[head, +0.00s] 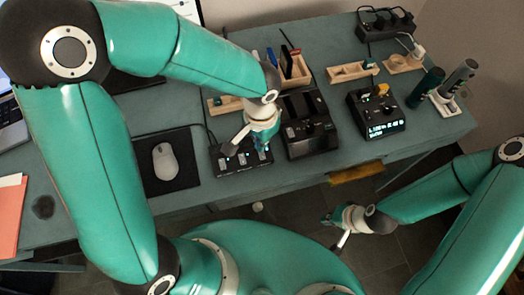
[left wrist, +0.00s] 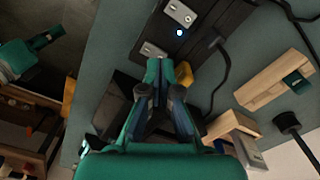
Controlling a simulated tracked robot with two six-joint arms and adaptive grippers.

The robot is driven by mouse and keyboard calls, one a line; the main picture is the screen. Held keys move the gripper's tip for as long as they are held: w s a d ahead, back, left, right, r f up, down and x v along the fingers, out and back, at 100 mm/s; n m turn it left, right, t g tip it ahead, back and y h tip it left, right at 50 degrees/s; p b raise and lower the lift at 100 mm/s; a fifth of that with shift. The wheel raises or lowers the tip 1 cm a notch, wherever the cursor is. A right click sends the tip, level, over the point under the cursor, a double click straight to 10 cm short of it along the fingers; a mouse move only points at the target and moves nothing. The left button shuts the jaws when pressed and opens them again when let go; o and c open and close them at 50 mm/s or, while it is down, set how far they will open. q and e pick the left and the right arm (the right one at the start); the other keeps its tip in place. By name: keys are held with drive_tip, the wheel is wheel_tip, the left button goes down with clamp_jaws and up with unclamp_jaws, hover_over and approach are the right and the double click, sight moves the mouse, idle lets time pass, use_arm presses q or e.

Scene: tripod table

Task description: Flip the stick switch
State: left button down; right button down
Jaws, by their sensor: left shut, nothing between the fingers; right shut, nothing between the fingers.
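A black switch box (head: 228,165) with pale metal plates and small lights lies near the table's front edge; it also shows in the left wrist view (left wrist: 205,25), with one bluish-white light lit. I cannot tell for certain which part is the stick switch. My left gripper (head: 264,146) is shut and empty over the right end of this box, hiding part of it. In the left wrist view its closed fingertips (left wrist: 168,72) appear just below the box; contact cannot be told. My right gripper (head: 334,222) is shut and empty, off the table's front edge over the floor.
A larger black device (head: 310,135) stands right of the switch box, and a controller with a lit display (head: 384,127) farther right. A mouse (head: 165,161) on a dark pad lies left. Wooden holders (head: 352,71) and a power strip (head: 385,24) are behind.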

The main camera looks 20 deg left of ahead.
use_arm(q)
drive_tip(key=shift+f+b, duration=1.05)
drive_tip(key=shift+f, duration=0.05)
idle(0.5)
drive_tip(key=shift+r, duration=0.15)
drive_tip(key=shift+r+p, duration=2.65)
drive_tip(key=shift+r, duration=0.8)
